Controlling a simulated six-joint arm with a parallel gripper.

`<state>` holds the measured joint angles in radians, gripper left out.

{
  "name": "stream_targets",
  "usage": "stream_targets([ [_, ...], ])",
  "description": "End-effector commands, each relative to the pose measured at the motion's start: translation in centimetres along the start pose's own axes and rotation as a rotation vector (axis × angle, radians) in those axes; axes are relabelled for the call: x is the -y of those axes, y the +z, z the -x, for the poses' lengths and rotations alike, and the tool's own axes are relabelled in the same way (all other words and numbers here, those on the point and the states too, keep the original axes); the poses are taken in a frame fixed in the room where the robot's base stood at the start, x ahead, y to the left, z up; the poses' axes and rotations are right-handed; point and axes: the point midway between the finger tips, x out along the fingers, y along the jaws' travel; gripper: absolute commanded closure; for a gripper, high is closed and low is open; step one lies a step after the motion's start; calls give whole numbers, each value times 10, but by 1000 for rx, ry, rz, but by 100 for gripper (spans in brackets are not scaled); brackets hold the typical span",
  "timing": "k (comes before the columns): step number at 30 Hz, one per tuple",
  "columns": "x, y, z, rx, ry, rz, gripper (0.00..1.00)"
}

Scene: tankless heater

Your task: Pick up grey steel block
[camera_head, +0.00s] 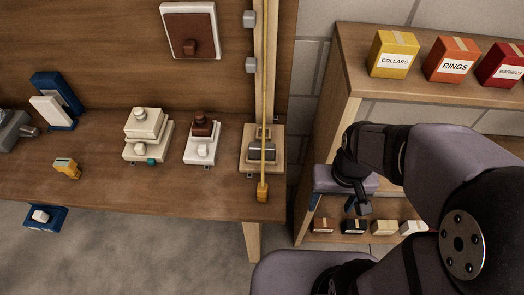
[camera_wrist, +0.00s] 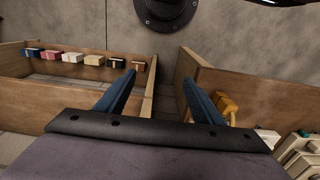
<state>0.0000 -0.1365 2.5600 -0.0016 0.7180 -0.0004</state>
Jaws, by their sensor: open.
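Two small grey blocks sit on the wooden upright at the bench's back in the head view, an upper one (camera_head: 249,19) and a lower one (camera_head: 251,65). A grey metal cylinder-like piece (camera_head: 262,152) rests in a wooden stand at the bench's right end. I cannot tell which grey piece is the steel block. My gripper (camera_head: 357,208) is to the right of the bench, in front of the shelf, well apart from these. In the wrist view my gripper (camera_wrist: 158,62) has its two blue fingers wide apart with nothing between them.
The shelf (camera_head: 330,100) with labelled boxes stands close behind my gripper.

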Motion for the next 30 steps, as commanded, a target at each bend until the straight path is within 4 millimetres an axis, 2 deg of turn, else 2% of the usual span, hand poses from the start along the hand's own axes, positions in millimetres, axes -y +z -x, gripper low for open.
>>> stream_targets([
  [1, 0, 0, 0, 0, 0, 0, 26],
  [2, 0, 0, 0, 0, 0, 0, 19],
  [3, 0, 0, 0, 0, 0, 0, 16],
  [11, 0, 0, 0, 1, 0, 0, 16],
  [16, 4, -10, 5, 19, 2, -8, 16],
  [23, 25, -51, 18, 102, 27, -58, 16],
  [30, 68, -104, 19, 195, 86, -125, 16],
])
